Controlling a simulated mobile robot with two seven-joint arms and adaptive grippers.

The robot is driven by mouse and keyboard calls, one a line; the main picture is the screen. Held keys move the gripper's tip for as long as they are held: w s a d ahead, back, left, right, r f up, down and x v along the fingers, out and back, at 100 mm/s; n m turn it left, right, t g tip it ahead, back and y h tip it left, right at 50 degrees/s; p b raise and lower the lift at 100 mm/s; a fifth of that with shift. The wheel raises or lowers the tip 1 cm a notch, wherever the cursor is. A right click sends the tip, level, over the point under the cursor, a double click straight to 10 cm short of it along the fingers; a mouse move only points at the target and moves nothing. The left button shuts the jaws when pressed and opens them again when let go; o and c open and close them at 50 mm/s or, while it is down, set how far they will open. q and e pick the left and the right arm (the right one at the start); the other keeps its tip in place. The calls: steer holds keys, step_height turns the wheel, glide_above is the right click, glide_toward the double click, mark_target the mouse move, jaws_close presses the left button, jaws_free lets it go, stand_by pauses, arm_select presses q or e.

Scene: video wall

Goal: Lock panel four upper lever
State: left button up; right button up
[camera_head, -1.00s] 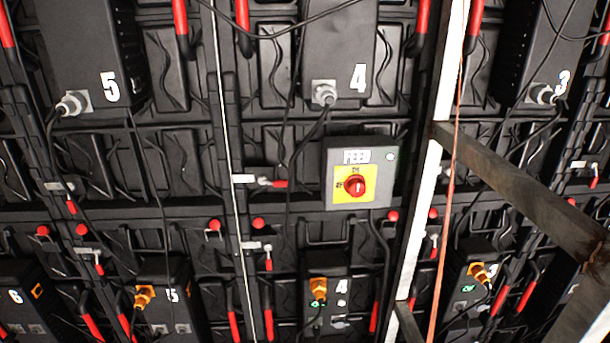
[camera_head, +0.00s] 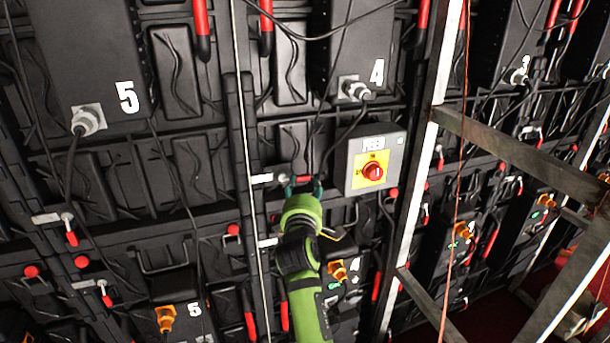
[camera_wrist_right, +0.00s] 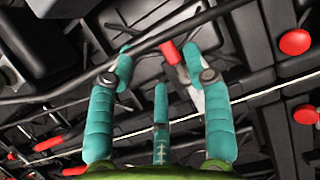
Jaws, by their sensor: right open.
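The upper lever (camera_head: 303,178) of panel four has a red handle lying roughly level, to the right of its metal latch plate (camera_head: 262,178). My green right arm comes up from below, and my right gripper (camera_head: 303,186) has its teal fingers at this handle. In the right wrist view the red handle (camera_wrist_right: 169,52) shows between the spread fingertips of my open gripper (camera_wrist_right: 165,65). I cannot tell whether a finger touches it. The lower latch plate (camera_head: 268,242) of panel four is partly hidden by my arm. My left gripper is out of view.
The grey feed box (camera_head: 375,160) with a red knob on yellow sits just right of my fingers. Black cables hang close to the lever. A metal frame post (camera_head: 425,150) and beam (camera_head: 520,155) stand on the right.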

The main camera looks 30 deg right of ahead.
mark_target(304, 178)
steer(key=shift+p+x, duration=0.5)
steer(key=shift+x, duration=2.55)
steer(key=shift+w+a+f, duration=0.1)
steer(key=shift+w+a, duration=0.05)
steer(key=shift+a, duration=0.05)
jaws_close()
